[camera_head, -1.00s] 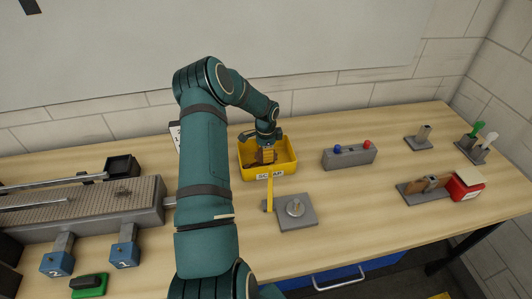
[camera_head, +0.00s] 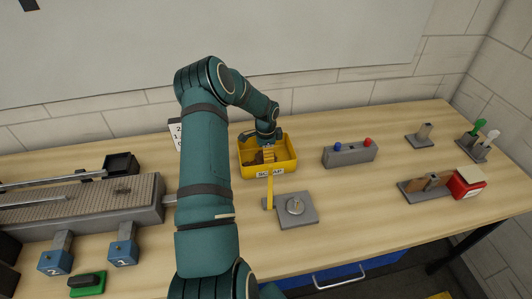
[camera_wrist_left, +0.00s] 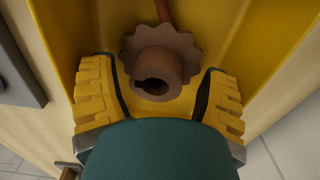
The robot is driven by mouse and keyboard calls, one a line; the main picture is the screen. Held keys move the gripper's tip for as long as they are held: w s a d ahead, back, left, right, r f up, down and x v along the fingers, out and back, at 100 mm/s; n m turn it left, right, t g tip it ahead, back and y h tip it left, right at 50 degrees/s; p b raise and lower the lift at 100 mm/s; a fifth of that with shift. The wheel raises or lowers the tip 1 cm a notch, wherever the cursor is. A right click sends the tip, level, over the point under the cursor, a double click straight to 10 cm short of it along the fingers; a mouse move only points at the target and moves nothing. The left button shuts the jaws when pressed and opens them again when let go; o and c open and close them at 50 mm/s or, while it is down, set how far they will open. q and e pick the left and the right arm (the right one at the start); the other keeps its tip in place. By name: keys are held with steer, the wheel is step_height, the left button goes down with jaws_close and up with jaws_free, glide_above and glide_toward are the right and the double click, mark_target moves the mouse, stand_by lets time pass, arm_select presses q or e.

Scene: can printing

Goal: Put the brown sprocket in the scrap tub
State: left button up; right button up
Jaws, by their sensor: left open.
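The yellow scrap tub (camera_head: 284,169) stands on the bench with a SCRAP label on its front. The brown sprocket (camera_wrist_left: 160,62) is inside the tub, its toothed disc and slotted hub showing in the left wrist view. In the head view only a small brown patch (camera_head: 256,158) shows inside the tub. My left gripper (camera_wrist_left: 158,92) is over the tub, its yellow fingers open on either side of the sprocket, with gaps between them and it. My right gripper is not in view.
A reddish rod (camera_wrist_left: 163,10) lies beyond the sprocket in the tub. A grey plate with a round metal part (camera_head: 296,207) and a yellow post (camera_head: 270,190) stand before the tub. A button box (camera_head: 349,154) is to its right, a conveyor (camera_head: 80,205) to the left.

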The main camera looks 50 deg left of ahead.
arm_select(q)
steer(key=shift+r, duration=0.3)
step_height(320, 180, up, 12)
steer(key=shift+r+p, duration=0.25)
steer(key=shift+p, duration=0.1)
stand_by(0.4)
